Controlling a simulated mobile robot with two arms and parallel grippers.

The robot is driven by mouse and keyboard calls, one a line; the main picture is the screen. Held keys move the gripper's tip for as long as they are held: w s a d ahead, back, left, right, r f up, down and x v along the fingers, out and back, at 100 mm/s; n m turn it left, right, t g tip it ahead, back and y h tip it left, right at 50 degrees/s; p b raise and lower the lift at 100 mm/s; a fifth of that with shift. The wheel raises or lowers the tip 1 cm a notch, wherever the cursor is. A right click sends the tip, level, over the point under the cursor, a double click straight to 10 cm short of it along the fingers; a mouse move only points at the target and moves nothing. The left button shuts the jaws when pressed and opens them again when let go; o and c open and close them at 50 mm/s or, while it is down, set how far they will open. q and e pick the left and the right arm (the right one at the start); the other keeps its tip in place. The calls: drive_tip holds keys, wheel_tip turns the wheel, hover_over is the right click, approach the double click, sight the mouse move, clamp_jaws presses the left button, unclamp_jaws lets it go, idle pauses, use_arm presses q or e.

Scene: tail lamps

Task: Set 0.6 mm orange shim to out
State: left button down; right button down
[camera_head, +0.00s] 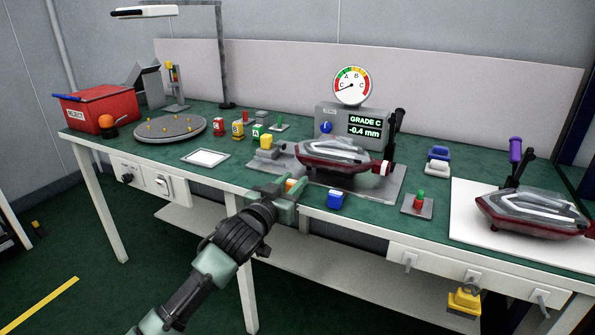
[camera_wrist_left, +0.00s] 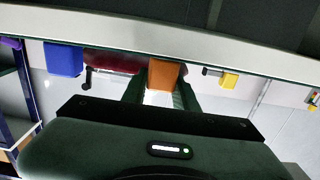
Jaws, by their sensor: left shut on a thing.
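The orange shim (camera_head: 290,184) is a small block at the front edge of the workbench. My left gripper (camera_head: 284,188) is shut on it. In the left wrist view the orange block (camera_wrist_left: 163,73) sits between the two fingers (camera_wrist_left: 160,92). Part of the shim is hidden by the fingers in the head view. Behind it, a red-and-clear tail lamp (camera_head: 335,155) rests in a grey fixture (camera_head: 391,190). The gauge box (camera_head: 335,116) reads GRADE C, -0.4 mm. My right gripper is in neither view.
A blue block (camera_head: 335,199) stands right of my left gripper, a yellow block (camera_head: 266,141) behind it. A red-and-green piece (camera_head: 419,196) stands further right. A second lamp (camera_head: 530,213) lies on a white mat (camera_head: 465,232). A white pad (camera_head: 205,158) lies left.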

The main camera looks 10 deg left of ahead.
sight(290, 185)
use_arm(q)
drive_tip(key=shift+d+f, duration=0.1)
drive_tip(key=shift+f, duration=0.1)
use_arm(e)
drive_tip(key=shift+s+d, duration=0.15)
use_arm(q)
drive_tip(key=shift+s, duration=0.1)
drive_tip(key=c, duration=1.1)
unclamp_jaws()
drive_tip(key=shift+c, duration=0.2)
drive_tip(key=shift+o, duration=0.3)
drive_tip(key=shift+s+a+r, duration=0.15)
drive_tip(key=shift+a, duration=0.05)
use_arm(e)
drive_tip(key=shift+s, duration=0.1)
use_arm(q)
drive_tip(key=shift+s, duration=0.3)
drive_tip(key=v, duration=0.2)
drive_tip(key=shift+s+a+p, duration=0.2)
drive_tip(key=shift+s+p, duration=0.15)
drive_tip(key=v, duration=0.4)
drive_tip(key=shift+s, duration=0.2)
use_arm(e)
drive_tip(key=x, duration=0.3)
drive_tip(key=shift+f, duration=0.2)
